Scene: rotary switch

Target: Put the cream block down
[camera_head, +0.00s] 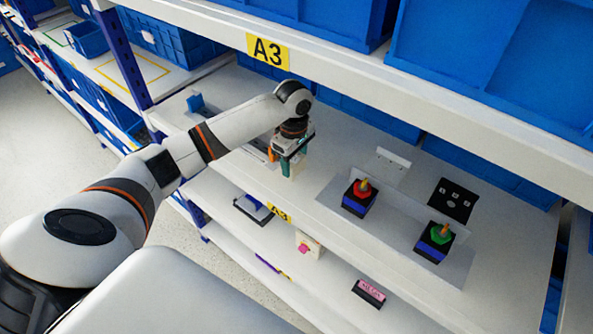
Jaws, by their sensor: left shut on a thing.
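My left gripper (290,165) reaches over the upper shelf board (345,148) and points down. It is shut on the cream block (297,165), which shows only as a small pale patch between and beside the teal fingers. The rest of the block is hidden by the gripper. I cannot tell whether the block touches the shelf. My right gripper is out of view.
Right of the gripper, two black-and-blue switch boxes, one with a red top (361,192) and one with a green top (437,238), stand by a white panel. A black plate (453,200) lies behind. A pale box with a pink knob (307,245) is on the lower shelf.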

